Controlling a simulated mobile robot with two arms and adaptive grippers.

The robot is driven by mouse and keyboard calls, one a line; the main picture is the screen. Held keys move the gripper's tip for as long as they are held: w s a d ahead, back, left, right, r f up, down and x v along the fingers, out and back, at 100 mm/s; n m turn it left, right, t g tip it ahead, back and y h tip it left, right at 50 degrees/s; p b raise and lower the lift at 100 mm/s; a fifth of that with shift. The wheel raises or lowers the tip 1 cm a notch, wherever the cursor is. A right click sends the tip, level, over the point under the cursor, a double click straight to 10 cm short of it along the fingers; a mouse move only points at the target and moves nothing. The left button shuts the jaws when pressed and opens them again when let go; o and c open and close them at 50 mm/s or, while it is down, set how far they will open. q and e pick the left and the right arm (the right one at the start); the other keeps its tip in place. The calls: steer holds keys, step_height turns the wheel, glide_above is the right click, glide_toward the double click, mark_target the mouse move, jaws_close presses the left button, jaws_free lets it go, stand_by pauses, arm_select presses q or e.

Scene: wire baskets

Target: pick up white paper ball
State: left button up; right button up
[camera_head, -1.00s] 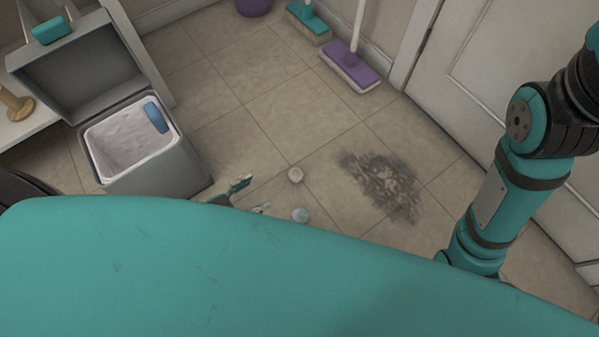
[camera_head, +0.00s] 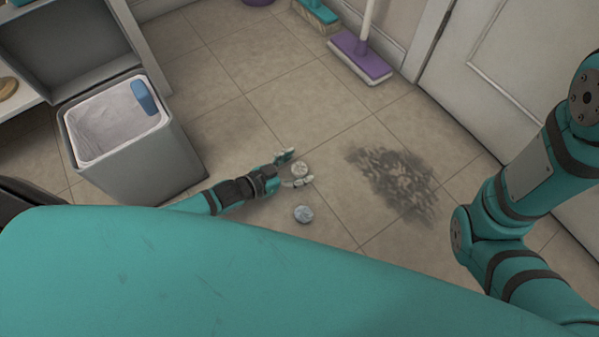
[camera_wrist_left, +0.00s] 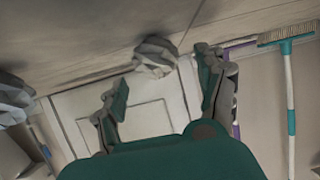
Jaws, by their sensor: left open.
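A white crumpled paper ball (camera_head: 300,170) lies on the tiled floor. My left gripper (camera_head: 291,169) is open, low over the floor, with its fingers on either side of the ball in the head view. In the left wrist view the paper ball (camera_wrist_left: 155,57) shows just beyond and between the open fingertips (camera_wrist_left: 163,88); I cannot tell whether they touch it. My right gripper is out of view.
An open grey bin (camera_head: 155,157) with a liner and a blue item (camera_head: 144,97) stands at the left. A dark smudge (camera_head: 393,180) marks the floor to the right. A purple mop (camera_head: 360,58) and a teal broom (camera_head: 316,12) stand by the back wall. The floor between is clear.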

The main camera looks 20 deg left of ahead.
arm_select(q)
steer(key=shift+b+x, duration=0.5)
steer(key=shift+x, duration=0.65)
steer(key=shift+s, duration=0.1)
steer(key=c, duration=0.8)
steer(key=shift+r, duration=0.1)
